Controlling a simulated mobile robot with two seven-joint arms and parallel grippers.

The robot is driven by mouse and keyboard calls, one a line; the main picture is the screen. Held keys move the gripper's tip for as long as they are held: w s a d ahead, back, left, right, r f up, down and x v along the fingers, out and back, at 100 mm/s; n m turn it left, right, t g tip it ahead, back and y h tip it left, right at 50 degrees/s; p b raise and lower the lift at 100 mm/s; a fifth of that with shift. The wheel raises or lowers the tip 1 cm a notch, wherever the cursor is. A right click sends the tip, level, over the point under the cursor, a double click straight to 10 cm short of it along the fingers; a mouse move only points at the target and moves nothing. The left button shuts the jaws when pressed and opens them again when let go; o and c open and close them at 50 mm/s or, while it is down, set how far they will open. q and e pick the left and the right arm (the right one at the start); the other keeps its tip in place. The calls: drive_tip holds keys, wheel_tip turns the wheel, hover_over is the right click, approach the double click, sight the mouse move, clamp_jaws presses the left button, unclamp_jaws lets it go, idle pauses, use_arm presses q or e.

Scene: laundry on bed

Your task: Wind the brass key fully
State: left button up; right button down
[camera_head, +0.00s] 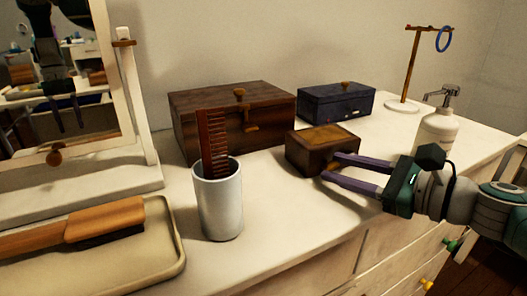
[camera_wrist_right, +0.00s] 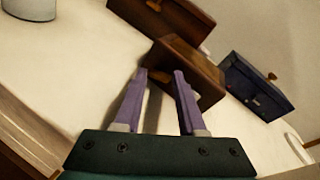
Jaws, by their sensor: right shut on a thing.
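A small dark wooden box (camera_head: 322,150) with a brass-coloured panel on its lid stands on the white dresser top. It also shows in the right wrist view (camera_wrist_right: 190,68). My right gripper (camera_head: 334,167) reaches in from the right, its two purple fingers level with the box's near side. In the right wrist view the fingertips (camera_wrist_right: 162,74) sit at the box's face, shut on a small brass key (camera_wrist_right: 160,76) between them. The key is mostly hidden by the fingers, so its angle cannot be told. My left gripper is not directly in view.
A white cup (camera_head: 218,205) holding a brown comb (camera_head: 214,140) stands left of the box. A large wooden box (camera_head: 232,110) and a dark blue box (camera_head: 337,103) stand behind. A pump bottle (camera_head: 437,130) is close to my right wrist. A tray (camera_head: 160,255) with a brush lies front left.

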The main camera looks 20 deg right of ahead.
drive_tip(key=shift+m, duration=0.3)
drive_tip(key=c, duration=0.8)
unclamp_jaws()
drive_tip(key=shift+s, duration=0.1)
drive_tip(key=p+v, duration=0.1)
drive_tip(key=v, duration=0.8)
drive_tip(key=shift+s+d, duration=0.25)
drive_tip(key=shift+s, duration=0.1)
